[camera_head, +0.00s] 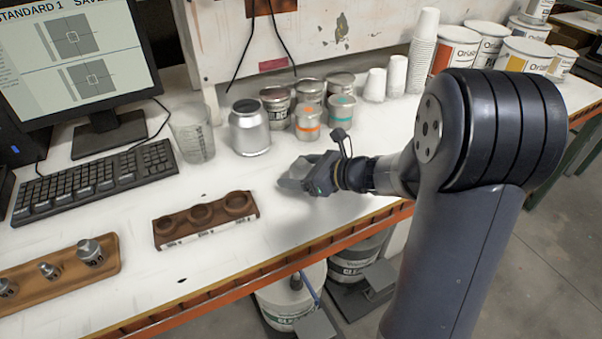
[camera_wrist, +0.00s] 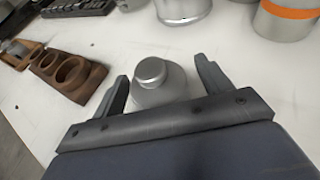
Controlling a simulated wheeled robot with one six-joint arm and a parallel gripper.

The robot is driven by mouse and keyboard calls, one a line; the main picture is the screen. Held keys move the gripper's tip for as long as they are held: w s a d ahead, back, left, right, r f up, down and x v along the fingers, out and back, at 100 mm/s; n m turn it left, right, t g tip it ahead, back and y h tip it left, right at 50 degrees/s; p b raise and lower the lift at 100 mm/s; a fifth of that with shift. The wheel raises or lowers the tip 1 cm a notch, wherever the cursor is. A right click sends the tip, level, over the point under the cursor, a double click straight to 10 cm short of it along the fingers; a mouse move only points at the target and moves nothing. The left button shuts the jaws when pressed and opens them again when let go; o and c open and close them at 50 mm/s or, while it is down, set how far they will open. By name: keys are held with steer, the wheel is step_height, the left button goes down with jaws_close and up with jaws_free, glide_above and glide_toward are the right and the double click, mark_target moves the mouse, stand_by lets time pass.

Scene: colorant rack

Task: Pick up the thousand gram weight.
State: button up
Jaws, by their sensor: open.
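A large grey metal weight with a round knob (camera_wrist: 153,78) stands upright on the white table, between the two fingers of my gripper (camera_wrist: 162,72) in the wrist view. The fingers are open, one on each side, with a visible gap on the right; I cannot tell whether the left one touches. No marking is readable on it. In the head view my gripper (camera_head: 312,176) is low over the table, and the weight is mostly hidden by it. Smaller weights, including one with a knob (camera_head: 90,251), sit in a wooden rack (camera_head: 112,262) at the far left.
A dark brown wooden block (camera_head: 160,232) with three empty round recesses lies left of my gripper. A metal can (camera_head: 250,135), a clear beaker (camera_head: 190,140) and several small paint tins (camera_head: 307,123) stand behind. A keyboard (camera_head: 95,182) is at left. The table's front edge (camera_head: 300,258) is near.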

steer(key=shift+w+a+f, duration=0.25)
steer(key=shift+w+a, duration=0.1)
steer(key=shift+a, duration=0.1)
steer(key=shift+c, duration=0.5)
jaws_close()
steer(key=shift+r, duration=0.1)
